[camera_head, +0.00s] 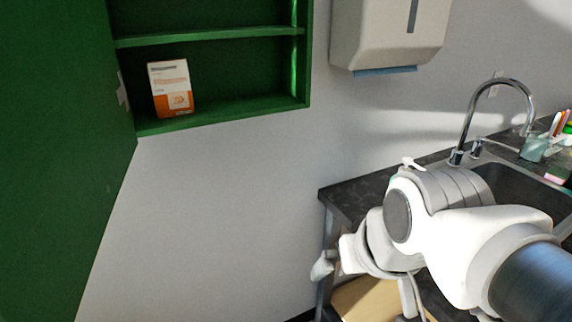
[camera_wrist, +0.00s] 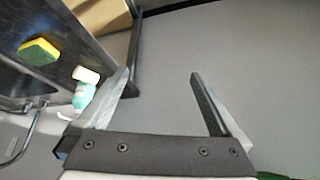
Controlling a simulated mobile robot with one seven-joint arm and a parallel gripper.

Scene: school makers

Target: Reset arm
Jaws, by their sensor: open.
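My gripper (camera_wrist: 158,88) is open and empty in the wrist view, its two fingers spread wide over plain light grey surface. In the head view my white and grey arm is folded at the lower right, in front of the counter, and I cannot make out the fingertips clearly there. No object is between the fingers.
A green cabinet (camera_head: 210,119) hangs open at the upper left with an orange and white box (camera_head: 170,88) on its shelf. A paper towel dispenser (camera_head: 388,32), a dark counter (camera_head: 352,193) and a faucet (camera_head: 468,118) are on the right. The wrist view shows a sponge (camera_wrist: 39,51) and a bottle (camera_wrist: 83,92).

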